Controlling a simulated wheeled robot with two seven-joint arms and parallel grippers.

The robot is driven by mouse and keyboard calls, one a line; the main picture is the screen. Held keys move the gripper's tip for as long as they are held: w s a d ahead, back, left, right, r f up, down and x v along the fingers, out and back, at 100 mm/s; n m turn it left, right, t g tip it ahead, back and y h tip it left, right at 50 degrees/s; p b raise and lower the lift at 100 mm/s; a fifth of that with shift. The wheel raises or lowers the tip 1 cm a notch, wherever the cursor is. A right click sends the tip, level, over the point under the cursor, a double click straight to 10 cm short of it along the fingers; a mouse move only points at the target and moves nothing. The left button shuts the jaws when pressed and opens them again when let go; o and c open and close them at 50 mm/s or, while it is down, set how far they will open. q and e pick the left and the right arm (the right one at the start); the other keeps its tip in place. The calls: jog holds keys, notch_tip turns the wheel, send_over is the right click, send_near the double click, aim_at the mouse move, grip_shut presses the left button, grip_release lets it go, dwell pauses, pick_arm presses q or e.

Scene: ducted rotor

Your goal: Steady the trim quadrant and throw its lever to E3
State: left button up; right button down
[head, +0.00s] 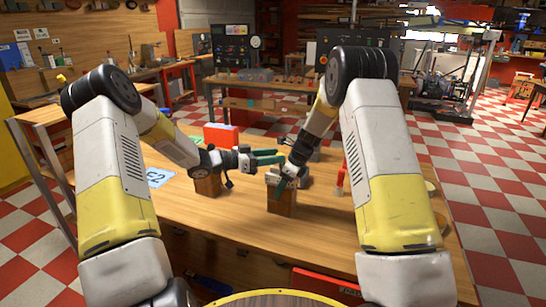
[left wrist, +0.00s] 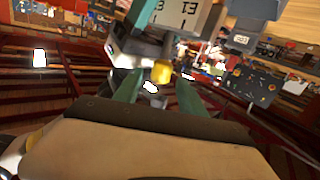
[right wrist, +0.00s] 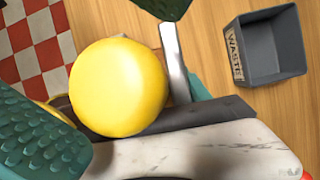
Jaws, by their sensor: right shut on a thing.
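The trim quadrant (head: 282,197) stands on the table as a wooden block with a grey top, partly covered by my right gripper (head: 282,178). My right gripper comes down from above and is shut on the quadrant's upper part. In the left wrist view, the quadrant's pale plate (left wrist: 187,16) bears an upside-down E1 mark. The lever's yellow knob (left wrist: 161,70) shows between the tips of my left gripper (left wrist: 160,85), whose teal fingers are apart. The knob fills much of the right wrist view (right wrist: 118,88). I cannot tell whether the left fingers touch it.
A card marked E2 (head: 158,177) lies at the table's left. Another wooden block (head: 207,186) stands under my left wrist. A red box (head: 220,135) is behind, and a small red item (head: 340,180) is to the right. A grey waste bin (right wrist: 272,48) shows in the right wrist view.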

pick_arm(q)
jog(key=v, duration=1.2)
jog(key=shift+r, duration=0.1)
